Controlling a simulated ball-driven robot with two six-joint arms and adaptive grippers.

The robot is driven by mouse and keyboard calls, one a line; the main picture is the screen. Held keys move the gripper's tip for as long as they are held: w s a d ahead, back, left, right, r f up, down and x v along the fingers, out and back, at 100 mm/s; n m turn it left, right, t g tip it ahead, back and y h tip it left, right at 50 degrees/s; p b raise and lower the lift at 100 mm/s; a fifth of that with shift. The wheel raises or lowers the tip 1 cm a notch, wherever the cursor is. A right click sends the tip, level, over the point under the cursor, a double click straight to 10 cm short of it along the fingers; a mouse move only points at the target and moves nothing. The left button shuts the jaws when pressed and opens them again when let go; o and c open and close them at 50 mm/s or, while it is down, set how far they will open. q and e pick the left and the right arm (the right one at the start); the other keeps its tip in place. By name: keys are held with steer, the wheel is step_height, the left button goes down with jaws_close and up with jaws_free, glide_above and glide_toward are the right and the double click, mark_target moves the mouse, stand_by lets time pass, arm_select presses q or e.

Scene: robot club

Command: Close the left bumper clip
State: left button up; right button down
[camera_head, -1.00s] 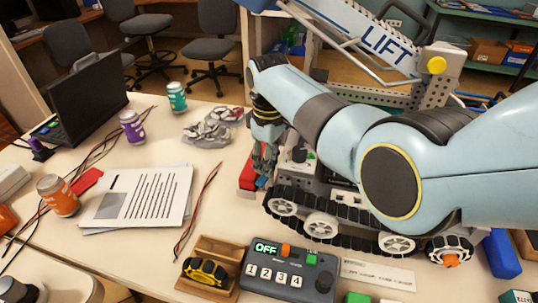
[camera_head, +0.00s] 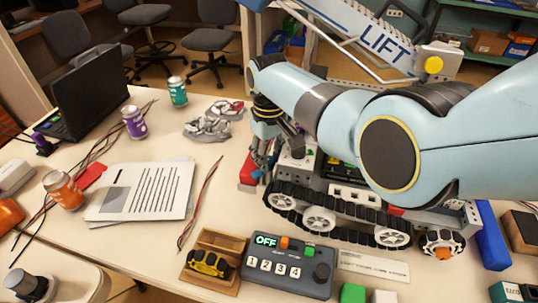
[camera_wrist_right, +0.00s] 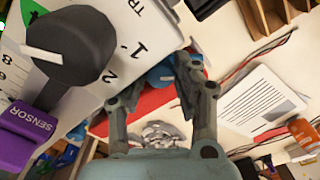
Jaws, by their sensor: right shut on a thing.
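The tracked robot (camera_head: 335,215) stands on the table under my right arm. Its red bumper (camera_head: 247,169) shows at the left end, beside a small blue part (camera_head: 258,174). My right gripper (camera_head: 265,150) reaches down there; my own arm covers part of the robot. In the right wrist view the fingers (camera_wrist_right: 165,95) close around a blue clip-like part (camera_wrist_right: 160,76) on the red bumper (camera_wrist_right: 140,103). The fingers hide part of the blue piece, and how far it is closed cannot be told. My left gripper is not in view.
A control box (camera_head: 290,268) reading OFF and a wooden tray (camera_head: 215,240) stand in front of the robot. Papers (camera_head: 140,190), cables and cans lie left. In the wrist view a dark knob (camera_wrist_right: 72,45) and a purple SENSOR tag (camera_wrist_right: 22,130) are close by.

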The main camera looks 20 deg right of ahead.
steer(key=c, duration=1)
jaws_free()
